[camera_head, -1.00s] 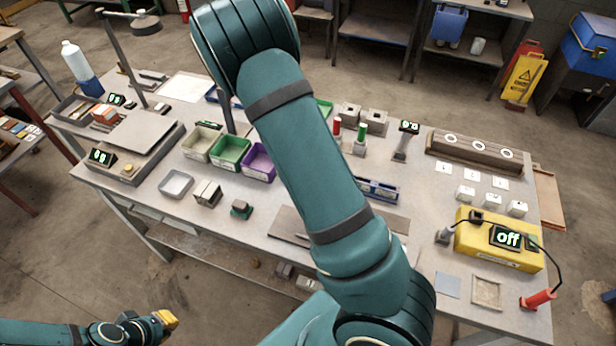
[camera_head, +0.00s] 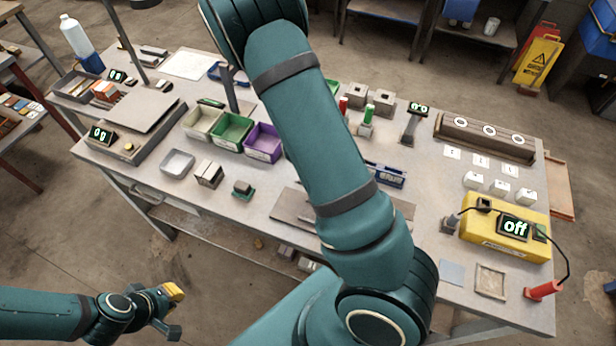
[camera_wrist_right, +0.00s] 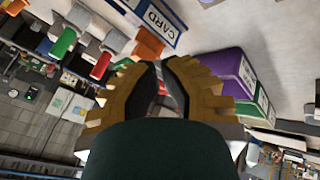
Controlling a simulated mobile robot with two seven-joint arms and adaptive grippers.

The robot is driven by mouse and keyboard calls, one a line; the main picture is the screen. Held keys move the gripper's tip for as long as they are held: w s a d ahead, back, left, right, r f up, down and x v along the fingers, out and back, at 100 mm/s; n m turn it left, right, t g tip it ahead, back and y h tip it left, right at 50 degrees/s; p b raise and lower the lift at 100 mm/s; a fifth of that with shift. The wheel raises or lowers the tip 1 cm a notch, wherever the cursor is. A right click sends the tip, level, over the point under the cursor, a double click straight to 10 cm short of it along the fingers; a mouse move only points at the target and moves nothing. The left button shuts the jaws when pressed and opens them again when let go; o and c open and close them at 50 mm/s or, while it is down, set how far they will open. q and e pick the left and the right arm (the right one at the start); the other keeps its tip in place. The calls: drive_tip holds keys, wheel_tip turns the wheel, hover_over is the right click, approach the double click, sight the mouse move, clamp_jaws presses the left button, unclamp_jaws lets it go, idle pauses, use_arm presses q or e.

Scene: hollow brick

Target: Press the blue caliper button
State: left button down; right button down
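No caliper with a blue button can be made out for sure. A small display on a stand (camera_head: 418,108) shows green digits at the back right of the table (camera_head: 455,185), but its button is not clear. My right arm crosses the middle of the head view and hides part of the table; its gripper is out of sight there. In the right wrist view my right gripper (camera_wrist_right: 160,64) has yellow fingers with a narrow gap between the tips and nothing clearly held. My left gripper (camera_head: 172,308) is low at the left, off the table; its opening is unclear.
A blue card holder (camera_head: 388,176) is beside my right arm and also in the wrist view (camera_wrist_right: 160,18). A purple bin (camera_head: 263,142) and green bin (camera_head: 231,131) stand left of the arm. A yellow box (camera_head: 490,240) reads "off" at the right.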

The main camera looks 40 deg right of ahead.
wheel_tip(320, 180, down, 7)
drive_tip(key=b, duration=0.5)
drive_tip(key=shift+f, duration=0.1)
idle(1.2)
drive_tip(key=shift+f+b, duration=0.4)
drive_tip(key=shift+b, duration=0.1)
drive_tip(key=shift+f, duration=0.3)
idle(0.4)
drive_tip(key=shift+r, duration=0.15)
drive_tip(key=shift+r+p, duration=0.5)
drive_tip(key=shift+r, duration=0.15)
